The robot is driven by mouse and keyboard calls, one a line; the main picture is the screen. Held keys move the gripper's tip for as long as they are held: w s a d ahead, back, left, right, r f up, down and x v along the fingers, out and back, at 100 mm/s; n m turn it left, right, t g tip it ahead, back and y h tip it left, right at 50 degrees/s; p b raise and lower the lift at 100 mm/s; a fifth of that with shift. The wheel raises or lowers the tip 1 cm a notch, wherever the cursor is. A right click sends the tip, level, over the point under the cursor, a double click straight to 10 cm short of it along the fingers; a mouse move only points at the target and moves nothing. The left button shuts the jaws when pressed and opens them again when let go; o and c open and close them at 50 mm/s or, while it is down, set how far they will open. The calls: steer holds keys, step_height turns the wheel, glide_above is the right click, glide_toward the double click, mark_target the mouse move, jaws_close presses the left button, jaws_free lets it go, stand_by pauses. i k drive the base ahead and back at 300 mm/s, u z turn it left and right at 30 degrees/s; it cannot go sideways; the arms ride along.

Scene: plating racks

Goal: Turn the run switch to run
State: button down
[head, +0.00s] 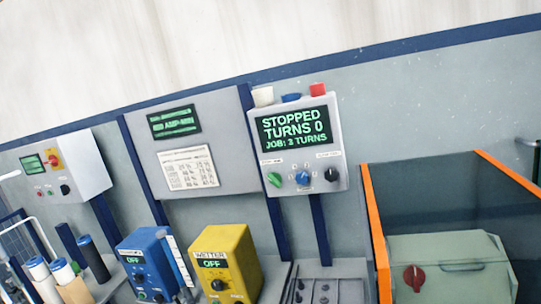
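A light grey control box (298,148) is mounted on a dark blue post in the middle of the head view. Its screen (293,127) reads "STOPPED", "TURNS 0", "JOB: 3 TURNS". Below the screen sit a green button or knob (274,180), a blue knob (302,177) and a black knob (331,174). Their small labels are too blurred to read, so I cannot tell which one is the run switch or how it is set. White, blue and red pieces stand on top of the box. My gripper is not in view.
A yellow box (227,262) marked "WETTER" reads "OFF", beside a blue box (140,262) reading "OFF". A grey box (70,168) with a red-on-yellow control is at left. An orange-edged, dark-panelled enclosure (372,225) holds a green-grey unit (450,254) with a red knob at right.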

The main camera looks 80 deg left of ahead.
mark_target(275, 178)
steer(key=u, duration=0.75)
steer(key=i, duration=0.3)
steer(key=u, duration=0.7)
